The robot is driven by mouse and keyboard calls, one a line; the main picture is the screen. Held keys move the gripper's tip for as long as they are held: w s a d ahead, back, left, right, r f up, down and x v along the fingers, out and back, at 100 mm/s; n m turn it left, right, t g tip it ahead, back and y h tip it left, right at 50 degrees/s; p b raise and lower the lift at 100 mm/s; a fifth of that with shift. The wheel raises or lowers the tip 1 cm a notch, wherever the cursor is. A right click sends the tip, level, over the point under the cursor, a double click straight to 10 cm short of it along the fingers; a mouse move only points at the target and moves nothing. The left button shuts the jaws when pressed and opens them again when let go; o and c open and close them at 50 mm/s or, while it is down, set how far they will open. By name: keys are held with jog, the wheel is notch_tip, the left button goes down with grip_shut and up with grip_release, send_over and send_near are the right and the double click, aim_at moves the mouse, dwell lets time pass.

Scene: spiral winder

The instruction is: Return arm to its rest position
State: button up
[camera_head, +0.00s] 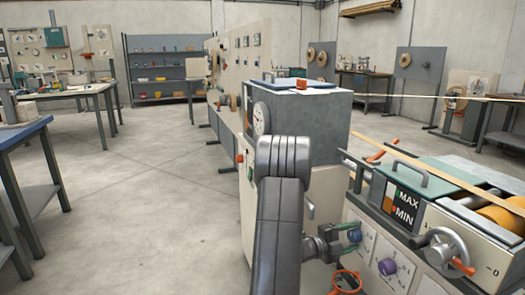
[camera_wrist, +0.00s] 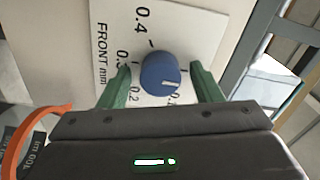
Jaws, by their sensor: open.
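My arm (camera_head: 282,215) reaches down through the middle of the head view. My gripper (camera_head: 352,242) is at the front panel of the grey and white machine (camera_head: 300,112). In the wrist view my gripper (camera_wrist: 160,70) is open, with one green finger on each side of a blue knob (camera_wrist: 158,72). A gap shows between the knob and each finger. The knob sits on a white dial plate (camera_wrist: 185,25) marked "FRONT mm" with numbers up to 0.4. Its white mark points to the lower right, near 0.1.
A purple knob (camera_head: 387,267) is to the right of my gripper. An orange ring (camera_head: 346,281) lies below it. A MAX/MIN panel (camera_head: 402,203) and a handwheel (camera_head: 446,250) are further right. Open floor (camera_head: 140,200) lies to the left, beside a blue-topped table (camera_head: 22,130).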

jog(key=shift+m, duration=0.9)
jog(key=shift+a, duration=0.1)
